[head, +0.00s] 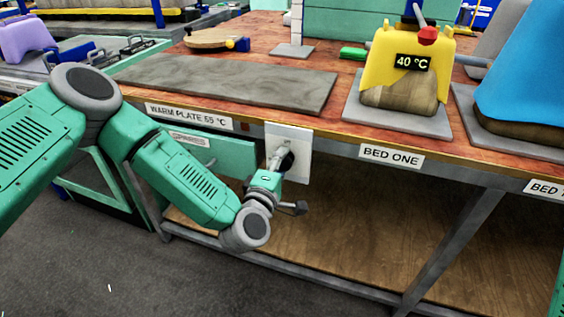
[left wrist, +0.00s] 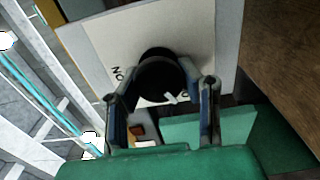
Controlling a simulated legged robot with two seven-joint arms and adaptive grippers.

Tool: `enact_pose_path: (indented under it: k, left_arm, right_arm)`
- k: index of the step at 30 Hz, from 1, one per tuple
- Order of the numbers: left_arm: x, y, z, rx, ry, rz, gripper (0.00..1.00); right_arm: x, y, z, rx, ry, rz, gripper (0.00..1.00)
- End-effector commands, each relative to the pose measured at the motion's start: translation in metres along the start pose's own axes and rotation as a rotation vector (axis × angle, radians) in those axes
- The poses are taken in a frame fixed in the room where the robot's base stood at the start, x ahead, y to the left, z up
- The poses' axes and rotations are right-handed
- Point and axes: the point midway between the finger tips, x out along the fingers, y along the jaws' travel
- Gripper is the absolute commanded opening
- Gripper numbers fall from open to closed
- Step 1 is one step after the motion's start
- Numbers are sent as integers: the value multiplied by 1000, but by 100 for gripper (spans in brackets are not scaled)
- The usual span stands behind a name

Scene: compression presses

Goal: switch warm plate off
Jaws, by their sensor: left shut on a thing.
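The warm plate (head: 230,82) is a flat grey slab on the wooden bench, above a label reading WARM PLATE 55 °C (head: 188,117). A white switch panel (head: 301,140) is mounted on the bench front below it. My left gripper (head: 283,162) is at this panel, its fingers on a black round knob (left wrist: 160,72). In the left wrist view the fingers (left wrist: 160,90) stand on both sides of the knob. Lettering that looks like ON, upside down, shows on the panel left of the knob. A small pale mark shows at the knob's lower edge. My right gripper is not in view.
A yellow-covered press (head: 405,72) reading 40 °C stands on a grey base above the BED ONE label (head: 391,157). A blue-covered one (head: 525,75) is farther right. A green drawer front (head: 205,148) lies left of the panel. A wooden shelf (head: 370,235) is below.

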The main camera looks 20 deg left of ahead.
Motion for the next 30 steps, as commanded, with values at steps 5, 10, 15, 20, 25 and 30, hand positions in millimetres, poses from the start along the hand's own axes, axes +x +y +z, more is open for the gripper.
enact_pose_path:
  k: [5,10,15,20,25,30]
  left_arm:
    - [-5,-9,3,-17,-11,-22,3]
    - [-5,-9,3,-21,-12,-22,3]
    - [-5,-9,3,-20,-12,-22,3]
    - [-4,-7,3,-20,-10,-18,55]
    - [-3,-4,2,-20,-6,-11,55]
    - [-8,-4,2,-21,-7,-10,55]
  right_arm:
    - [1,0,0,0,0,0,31]
    - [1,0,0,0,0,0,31]
    - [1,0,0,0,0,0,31]
    - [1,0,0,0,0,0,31]
    - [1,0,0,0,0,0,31]
    - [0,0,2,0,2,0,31]
